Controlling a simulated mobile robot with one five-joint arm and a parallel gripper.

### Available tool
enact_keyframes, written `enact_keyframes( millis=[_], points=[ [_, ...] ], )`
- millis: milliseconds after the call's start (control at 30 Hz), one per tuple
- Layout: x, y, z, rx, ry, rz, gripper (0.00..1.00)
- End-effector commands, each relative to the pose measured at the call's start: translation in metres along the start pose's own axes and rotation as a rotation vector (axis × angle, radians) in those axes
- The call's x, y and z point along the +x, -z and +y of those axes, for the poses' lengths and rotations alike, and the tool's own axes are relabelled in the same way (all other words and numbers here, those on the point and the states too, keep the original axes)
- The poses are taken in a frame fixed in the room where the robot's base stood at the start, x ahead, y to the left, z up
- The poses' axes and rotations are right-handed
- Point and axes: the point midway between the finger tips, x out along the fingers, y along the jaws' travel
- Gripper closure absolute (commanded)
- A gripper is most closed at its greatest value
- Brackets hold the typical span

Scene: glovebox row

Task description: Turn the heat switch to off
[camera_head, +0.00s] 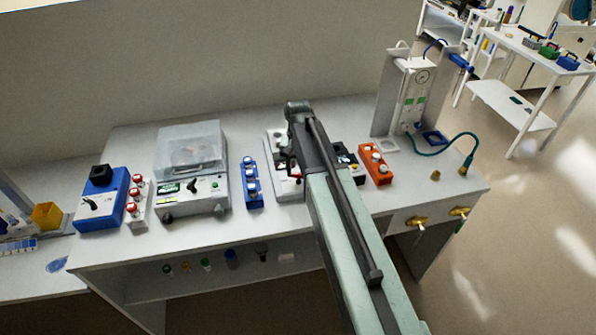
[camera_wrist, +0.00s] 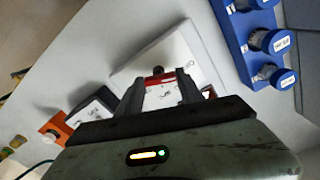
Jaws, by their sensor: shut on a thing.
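A flat white device (camera_head: 287,189) stands mid-bench, partly hidden by my arm in the head view. In the wrist view its white top (camera_wrist: 190,48) lies beyond my fingers, with a red strip and a white panel (camera_wrist: 160,96) with small dark marks between them. The heat switch appears to be the small dark knob (camera_wrist: 158,69) at my fingertips; its lettering and turn position are unreadable. My gripper (camera_wrist: 160,78) reaches down to this device, its fingers slightly apart and closed on what looks like the switch. The fingertips are mostly hidden in the head view.
A clear-lidded instrument (camera_head: 190,178) is further left. The bench's front strip is mostly clear.

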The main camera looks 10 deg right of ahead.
Motion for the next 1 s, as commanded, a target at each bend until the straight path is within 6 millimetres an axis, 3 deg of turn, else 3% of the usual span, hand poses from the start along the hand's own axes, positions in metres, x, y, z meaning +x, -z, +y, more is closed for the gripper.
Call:
enact_keyframes(
  millis=[67,100,167,567,1000],
  points=[
    [0.000,0.000,0.000,-0.002,-0.001,-0.001,0.97],
    [0.000,0.000,0.000,-0.002,-0.001,-0.001,0.51],
    [0.000,0.000,0.000,-0.001,-0.001,-0.001,0.35],
    [-0.005,0.000,0.000,0.000,0.000,0.000,0.35],
    [-0.076,0.000,0.000,0.000,-0.001,-0.001,0.35]
  ],
)
